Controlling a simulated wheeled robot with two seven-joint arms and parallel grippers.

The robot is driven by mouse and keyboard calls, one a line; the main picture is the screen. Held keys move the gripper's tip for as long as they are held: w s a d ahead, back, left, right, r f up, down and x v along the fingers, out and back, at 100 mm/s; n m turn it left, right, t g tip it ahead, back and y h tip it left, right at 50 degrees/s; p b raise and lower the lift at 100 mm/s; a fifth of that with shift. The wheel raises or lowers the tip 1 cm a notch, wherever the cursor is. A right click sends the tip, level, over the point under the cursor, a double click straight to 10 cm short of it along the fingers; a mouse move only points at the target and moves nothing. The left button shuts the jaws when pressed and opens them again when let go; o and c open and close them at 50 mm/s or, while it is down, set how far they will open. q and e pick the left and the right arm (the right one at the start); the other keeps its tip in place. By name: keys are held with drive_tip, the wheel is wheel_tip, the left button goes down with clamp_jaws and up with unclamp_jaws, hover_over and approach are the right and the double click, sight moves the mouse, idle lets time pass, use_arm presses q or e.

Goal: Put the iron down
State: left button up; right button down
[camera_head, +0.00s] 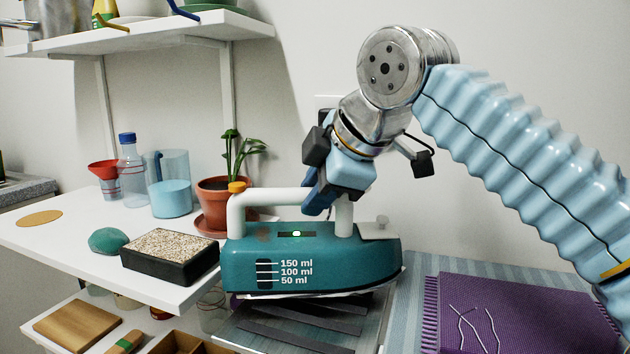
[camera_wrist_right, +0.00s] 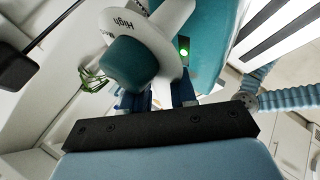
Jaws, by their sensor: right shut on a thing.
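The teal iron (camera_head: 340,258) has a white handle, a lit green light and a scale of ml marks. It is roughly level above a rack with dark strips (camera_head: 300,328) at the front middle. I cannot tell whether its sole touches anything. My right gripper (camera_head: 322,205) is shut on the handle from above. In the right wrist view, my right gripper's fingers (camera_wrist_right: 158,97) are at the handle, beside a teal dial marked "High", and the iron's teal body (camera_wrist_right: 222,35) lies behind. My left gripper is not in view.
Left of the iron, a white shelf holds a black box with a speckled top (camera_head: 168,257), a green lump (camera_head: 108,240), a potted plant (camera_head: 214,200), a jug (camera_head: 170,190) and a bottle (camera_head: 132,170). A folded purple cloth (camera_head: 530,310) lies on a blue striped cover (camera_head: 415,290) at right.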

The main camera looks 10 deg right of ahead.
drive_tip(key=shift+f, duration=0.15)
drive_tip(key=shift+f, duration=0.4)
drive_tip(key=shift+f+b, duration=0.1)
drive_tip(key=shift+b, duration=0.2)
drive_tip(key=c, duration=0.9)
unclamp_jaws()
drive_tip(key=shift+f, duration=0.1)
